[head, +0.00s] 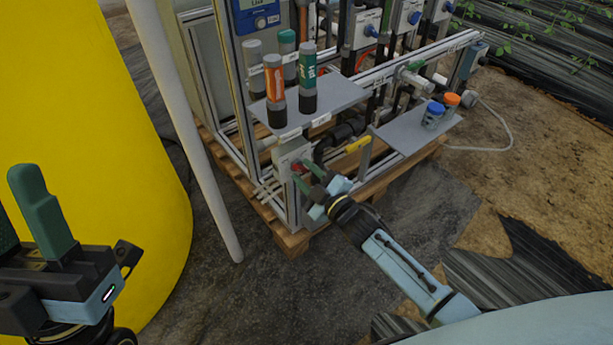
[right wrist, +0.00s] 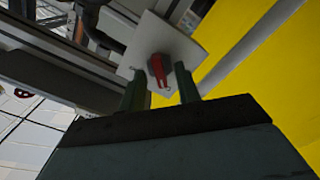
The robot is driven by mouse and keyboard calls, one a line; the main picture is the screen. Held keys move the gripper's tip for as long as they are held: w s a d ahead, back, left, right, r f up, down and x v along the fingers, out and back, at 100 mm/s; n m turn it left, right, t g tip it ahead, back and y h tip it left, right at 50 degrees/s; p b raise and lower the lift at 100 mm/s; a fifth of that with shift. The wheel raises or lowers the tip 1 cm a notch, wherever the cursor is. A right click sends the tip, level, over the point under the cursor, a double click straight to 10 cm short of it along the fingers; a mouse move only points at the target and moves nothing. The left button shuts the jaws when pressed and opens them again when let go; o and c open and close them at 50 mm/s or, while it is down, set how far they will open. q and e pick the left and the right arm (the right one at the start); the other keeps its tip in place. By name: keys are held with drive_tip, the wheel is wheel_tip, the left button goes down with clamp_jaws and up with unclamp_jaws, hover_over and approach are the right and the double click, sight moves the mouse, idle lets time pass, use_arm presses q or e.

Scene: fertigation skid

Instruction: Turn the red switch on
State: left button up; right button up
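The red switch (right wrist: 158,70) is a rotary knob on a pale square plate (right wrist: 178,48) in the right wrist view. In that view its red handle points down the picture. In the head view the switch (head: 297,168) is a small red spot on a grey box (head: 291,152) at the skid's front corner post. My right gripper (head: 308,171) is at the box. Its two green fingers (right wrist: 160,88) stand on either side of the knob with gaps, so it is open. My left gripper (head: 20,195) is empty and apart from the skid, with its green fingers spread.
A grey shelf (head: 340,95) with several capped bottles (head: 308,80) is above the switch. A lower shelf (head: 398,137) holds two small jars. A yellow-handled valve (head: 358,145) is right of the switch. A white pipe (head: 185,120) and yellow tank (head: 95,130) stand left.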

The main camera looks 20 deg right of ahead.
drive_tip(key=shift+c, duration=0.3)
clamp_jaws()
